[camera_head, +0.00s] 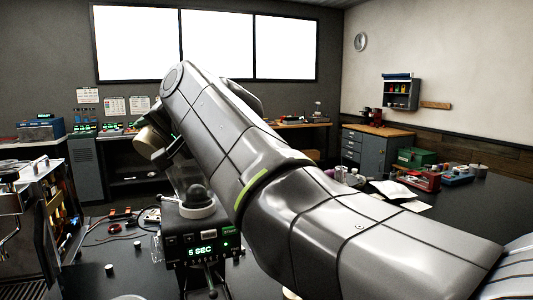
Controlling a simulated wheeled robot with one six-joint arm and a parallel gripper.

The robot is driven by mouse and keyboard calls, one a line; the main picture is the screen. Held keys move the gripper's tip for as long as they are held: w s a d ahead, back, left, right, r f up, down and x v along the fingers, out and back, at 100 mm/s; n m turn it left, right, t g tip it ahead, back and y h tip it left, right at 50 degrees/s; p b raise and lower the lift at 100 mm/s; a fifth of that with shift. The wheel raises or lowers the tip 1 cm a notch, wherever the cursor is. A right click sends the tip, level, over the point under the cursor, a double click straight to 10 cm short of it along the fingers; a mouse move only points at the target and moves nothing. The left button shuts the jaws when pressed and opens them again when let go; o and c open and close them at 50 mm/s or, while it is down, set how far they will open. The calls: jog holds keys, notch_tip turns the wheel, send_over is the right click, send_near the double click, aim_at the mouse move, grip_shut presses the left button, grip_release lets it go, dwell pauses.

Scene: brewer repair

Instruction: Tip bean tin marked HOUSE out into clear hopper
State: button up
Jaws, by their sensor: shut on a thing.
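My gripper (174,143) is partly hidden behind my own arm. It is shut on a cream-coloured tin (147,141), held tilted in the air. No HOUSE marking can be read on it from here. The clear hopper (184,174) stands on the dark grinder (203,240), below and slightly right of the tin. The grinder's display reads 5 SEC in green. A dark domed knob on a pale ring shows at the grinder's top front. The tin's mouth, and whether beans are falling, cannot be made out.
A steel espresso machine (25,215) stands at the left. Cables and small parts (120,228) lie on the dark bench left of the grinder. A green box (416,157) and red and blue devices lie on the right-hand table, which has bare room in front.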

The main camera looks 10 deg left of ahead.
jog(key=shift+f+m+g+p, duration=0.3)
jog(key=shift+m+p, duration=0.05)
jog(key=shift+m, duration=0.25)
dwell(0.4)
jog(key=shift+r+m+g+p, duration=0.45)
jog(key=shift+m+p, duration=0.15)
jog(key=shift+p, duration=0.3)
jog(key=shift+w+d+r+m+g+p, duration=0.2)
jog(key=shift+w+m+p, duration=0.1)
jog(key=shift+w+p, duration=0.2)
jog(key=shift+w+d+r+m+g+p, duration=0.1)
jog(key=shift+w+r+m+g+p, duration=0.15)
jog(key=shift+w+p, duration=0.2)
dwell(0.4)
jog(key=shift+w+f+m+p, duration=0.1)
jog(key=shift+f+m+p, duration=0.4)
jog(key=shift+m, duration=0.15)
dwell(0.4)
jog(key=shift+w+r+m+g+y+p, duration=0.25)
jog(key=shift+r+m+g+p, duration=0.35)
jog(key=shift+p, duration=0.5)
jog(key=shift+w+d+f+m+y+p, duration=0.1)
jog(key=shift+w+f+m+y+p, duration=0.15)
jog(key=shift+f+m+p, duration=0.35)
dwell(0.6)
